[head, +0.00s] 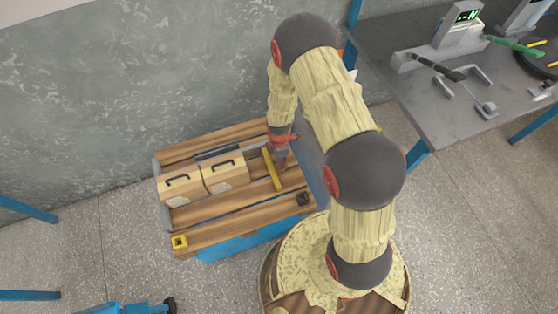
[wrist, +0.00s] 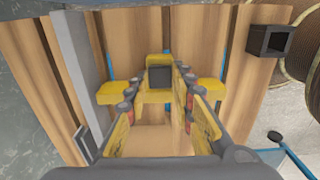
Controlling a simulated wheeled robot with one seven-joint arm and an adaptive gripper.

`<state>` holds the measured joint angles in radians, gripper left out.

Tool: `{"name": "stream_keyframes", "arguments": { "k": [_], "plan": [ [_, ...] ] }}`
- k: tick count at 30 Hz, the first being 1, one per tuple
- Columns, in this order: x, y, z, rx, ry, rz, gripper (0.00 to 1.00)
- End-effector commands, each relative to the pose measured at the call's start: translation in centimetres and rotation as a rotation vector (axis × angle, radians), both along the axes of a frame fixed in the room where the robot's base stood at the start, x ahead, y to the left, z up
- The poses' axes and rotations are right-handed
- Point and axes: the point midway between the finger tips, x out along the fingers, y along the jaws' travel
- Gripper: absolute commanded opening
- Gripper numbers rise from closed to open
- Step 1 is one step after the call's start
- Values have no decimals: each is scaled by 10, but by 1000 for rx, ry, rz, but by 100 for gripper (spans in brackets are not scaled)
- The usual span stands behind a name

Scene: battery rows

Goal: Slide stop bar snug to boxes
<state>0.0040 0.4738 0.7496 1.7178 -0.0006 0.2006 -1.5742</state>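The yellow stop bar (head: 272,169) lies across the slats of a wooden pallet, to the right of two wooden boxes. The nearer box (head: 224,173) is apart from the bar, with a bare gap between. The other box (head: 180,185) stands left of it; both have dark handles. My gripper (head: 281,168) is down at the bar. In the wrist view the bar (wrist: 120,93) runs crosswise with a raised block in its middle, dark on its top face. My gripper (wrist: 158,76) is open, its two fingers on either side of this block, with small gaps showing.
The slatted pallet (head: 230,228) has a grey rail (wrist: 78,55) along its wall side. A concrete wall is behind; a grey workbench (head: 440,110) stands to the right.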

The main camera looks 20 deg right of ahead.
Motion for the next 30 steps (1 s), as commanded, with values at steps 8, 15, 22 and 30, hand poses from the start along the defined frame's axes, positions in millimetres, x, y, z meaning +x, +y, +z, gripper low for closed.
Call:
{"name": "stream_keyframes", "arguments": {
  "k": [8,15,22,30],
  "plan": [
    [0,0,0,0,0,0,5],
    [0,0,0,0,0,0,0],
    [0,0,0,0,-1,0,0],
    [1,30,1,0,-1,7,0]
  ]
}}
